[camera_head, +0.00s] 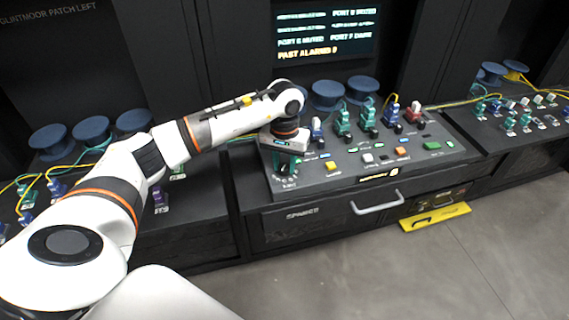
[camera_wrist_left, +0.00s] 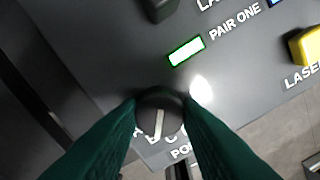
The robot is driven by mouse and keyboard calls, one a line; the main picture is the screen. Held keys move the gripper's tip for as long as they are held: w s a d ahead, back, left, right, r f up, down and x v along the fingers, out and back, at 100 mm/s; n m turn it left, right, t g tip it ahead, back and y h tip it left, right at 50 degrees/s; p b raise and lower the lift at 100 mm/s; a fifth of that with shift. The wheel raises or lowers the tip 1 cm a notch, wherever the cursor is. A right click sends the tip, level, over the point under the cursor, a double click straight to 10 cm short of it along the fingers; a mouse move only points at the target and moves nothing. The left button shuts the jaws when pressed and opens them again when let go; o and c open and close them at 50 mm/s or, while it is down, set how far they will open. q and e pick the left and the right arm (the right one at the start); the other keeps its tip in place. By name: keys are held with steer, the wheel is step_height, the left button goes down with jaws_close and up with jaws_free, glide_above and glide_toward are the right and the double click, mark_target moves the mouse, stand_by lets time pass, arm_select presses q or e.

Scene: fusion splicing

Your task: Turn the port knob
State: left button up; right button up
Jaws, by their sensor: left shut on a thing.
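The port knob (camera_wrist_left: 160,115) is a dark round knob with a white pointer line, on the grey sloped console panel (camera_wrist_left: 130,60). In the left wrist view the two dark green fingers of my left gripper (camera_wrist_left: 160,110) are closed on its sides. Lettering around the knob is partly covered by the fingers. In the head view my left gripper (camera_head: 285,166) points down at the front left corner of the console, and the knob is largely hidden there. My right gripper is not in view.
A yellow button (camera_head: 331,166) and other coloured buttons lie to the right on the panel. Green, blue and red connectors (camera_head: 342,121) with cables stand behind. A lit display (camera_head: 326,33) hangs above. A drawer handle (camera_head: 377,203) juts out below. A yellow tray (camera_head: 435,217) lies on the floor.

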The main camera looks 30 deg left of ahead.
arm_select(q)
steer(key=n+b, duration=0.2)
steer(key=n, duration=0.1)
steer(key=shift+f, duration=0.15)
steer(key=n+b, duration=0.2)
steer(key=n, duration=0.2)
steer(key=shift+n, duration=0.4)
steer(key=n+b, duration=0.2)
steer(key=n, duration=0.2)
steer(key=shift+r+n+b, duration=0.2)
steer(key=shift+n+b, duration=0.25)
steer(key=shift+n, duration=2.05)
steer(key=o, duration=1)
